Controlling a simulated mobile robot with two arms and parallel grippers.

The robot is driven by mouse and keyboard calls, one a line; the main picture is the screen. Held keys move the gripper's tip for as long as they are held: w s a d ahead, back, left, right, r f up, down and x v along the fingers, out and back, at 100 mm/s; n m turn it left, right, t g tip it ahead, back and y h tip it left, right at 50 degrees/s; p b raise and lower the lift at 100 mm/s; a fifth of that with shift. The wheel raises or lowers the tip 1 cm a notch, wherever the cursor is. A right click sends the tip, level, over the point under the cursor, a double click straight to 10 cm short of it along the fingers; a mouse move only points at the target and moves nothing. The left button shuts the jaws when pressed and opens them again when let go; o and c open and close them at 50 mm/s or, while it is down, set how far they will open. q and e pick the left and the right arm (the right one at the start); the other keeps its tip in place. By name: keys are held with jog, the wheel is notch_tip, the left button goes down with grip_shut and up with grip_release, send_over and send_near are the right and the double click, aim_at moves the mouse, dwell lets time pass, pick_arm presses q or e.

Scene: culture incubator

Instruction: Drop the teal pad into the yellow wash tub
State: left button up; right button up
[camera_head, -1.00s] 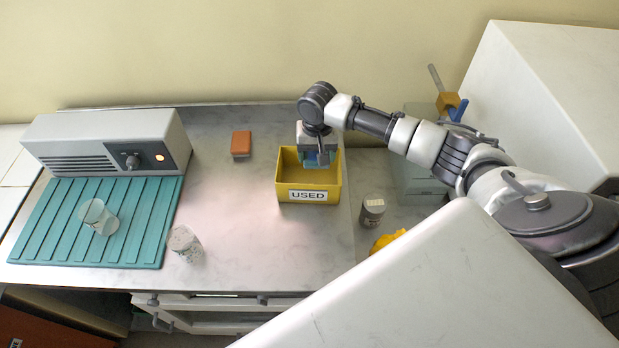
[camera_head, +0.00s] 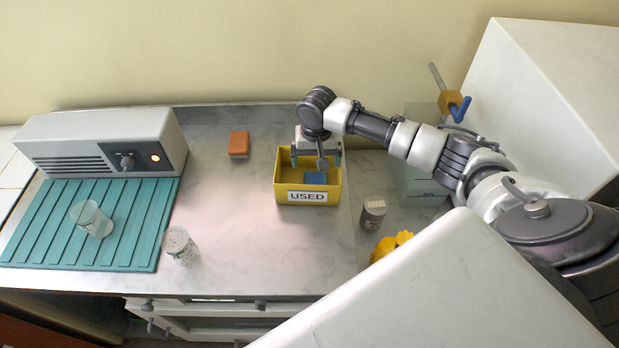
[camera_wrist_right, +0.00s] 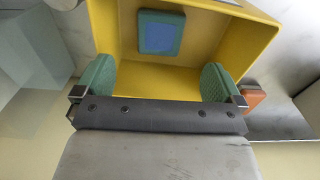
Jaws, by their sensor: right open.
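The yellow wash tub (camera_head: 333,191), labelled USED, stands on the grey counter; its wall also shows in the wrist view (camera_wrist_right: 240,32). The teal pad (camera_head: 316,178) lies inside the tub on its floor. In the wrist view the pad (camera_wrist_right: 160,34) shows a blue middle with a teal border. My right gripper (camera_head: 317,163) is above the tub with its jaws open and empty. In the wrist view its two green-padded fingers (camera_wrist_right: 160,82) are spread wide, apart from the pad. My left gripper is not in view.
An orange block (camera_head: 239,144) lies left of the tub. A grey box with a lit lamp (camera_head: 100,142) stands behind a ribbed teal mat (camera_head: 60,235) holding a clear cup (camera_head: 90,219). Another cup (camera_head: 180,246) and a grey jar (camera_head: 373,212) stand nearby. The middle counter is clear.

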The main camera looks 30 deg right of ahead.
notch_tip(320, 180, up, 11)
jog(key=b, duration=0.1)
jog(key=shift+b, duration=0.3)
jog(key=shift+f, duration=0.2)
